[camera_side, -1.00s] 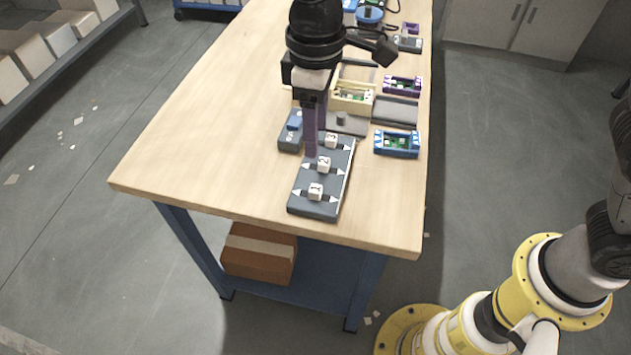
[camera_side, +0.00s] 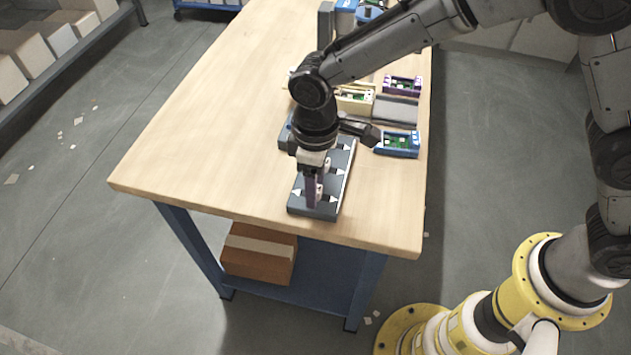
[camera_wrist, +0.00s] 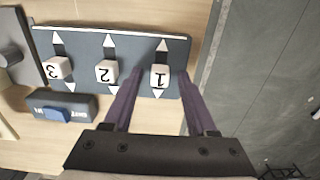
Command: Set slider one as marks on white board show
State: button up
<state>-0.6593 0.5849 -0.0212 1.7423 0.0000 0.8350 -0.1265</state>
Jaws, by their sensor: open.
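The dark slider panel (camera_side: 325,212) lies near the table's front edge, with white arrowheads at both ends of each track. White slider one (camera_wrist: 159,77) is marked "1" and sits between my gripper's fingers in the wrist view. My gripper (camera_wrist: 160,74) is open, with one purple finger on each side of it; I cannot tell whether either touches. In the side view my gripper (camera_side: 314,200) points down over the panel's near end and mostly hides slider one. Slider two (camera_wrist: 107,71) and slider three (camera_wrist: 56,69) stand beside it. I cannot make out a marked white board.
A grey box with a blue rocker switch (camera_wrist: 57,113) lies beside the panel. A blue-ended tray with a green circuit board (camera_side: 399,143) and a purple-ended one (camera_side: 402,84) lie to the right. The left side of the wooden table (camera_side: 210,140) is clear.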

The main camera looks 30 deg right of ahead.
jog(key=shift+f, duration=0.1)
grip_shut()
dwell(0.3)
dwell(1.1)
